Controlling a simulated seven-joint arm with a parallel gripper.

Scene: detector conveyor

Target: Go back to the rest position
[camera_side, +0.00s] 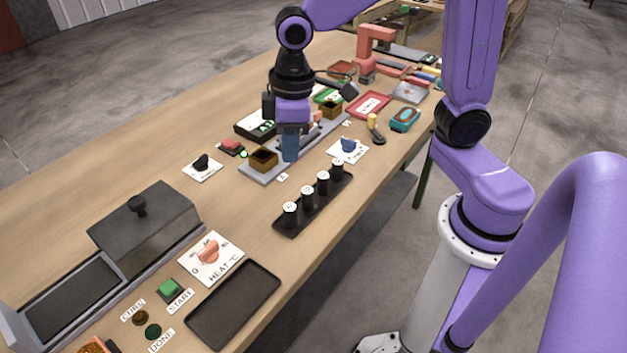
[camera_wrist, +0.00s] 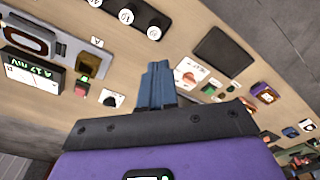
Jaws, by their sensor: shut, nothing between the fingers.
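My gripper (camera_side: 290,148) hangs over the middle of the workbench, above the grey detector rail (camera_side: 258,176) with its small brown open boxes. In the side view its blue fingers point down, beside the nearer brown box (camera_side: 263,160). In the wrist view the fingers of my gripper (camera_wrist: 157,70) are together with nothing between them. I cannot tell from these frames how far the tips are above the rail. The rail also shows in the wrist view (camera_wrist: 75,45) at the upper left.
A black rack (camera_side: 322,208) with several black vials stands near the front edge. A red button (camera_side: 231,146), a black knob (camera_side: 202,164) and a blue knob (camera_side: 348,146) surround the rail. A dark tray (camera_side: 233,302), heat knob (camera_side: 209,251) and lidded grey box (camera_side: 146,232) lie at lower left.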

